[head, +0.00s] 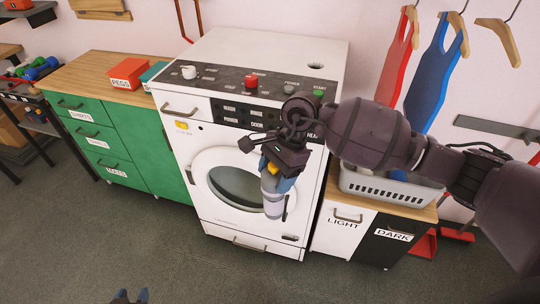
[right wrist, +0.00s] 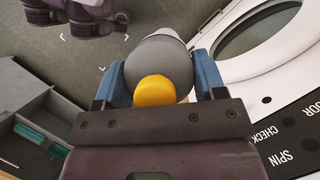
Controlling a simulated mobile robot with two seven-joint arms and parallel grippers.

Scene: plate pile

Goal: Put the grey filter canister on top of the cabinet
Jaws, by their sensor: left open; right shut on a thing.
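The grey filter canister (head: 272,192), with a yellow cap, hangs in my right gripper (head: 282,172) in front of the washing machine door, tilted slightly. In the right wrist view the canister (right wrist: 160,60) sits between the blue finger pads. A green cabinet (head: 153,145) with a wooden top and labelled drawers stands left of the washer. A low cabinet (head: 343,235) marked LIGHT and DARK, also with a wooden top, stands to the right. My left gripper (head: 130,297) shows only its fingertips at the bottom edge, open and empty.
A red PEGS box (head: 128,73) and a teal item (head: 153,72) are on the green cabinet's top; its left part is bare. A grey basket (head: 380,188) sits on the right cabinet. The floor ahead is clear.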

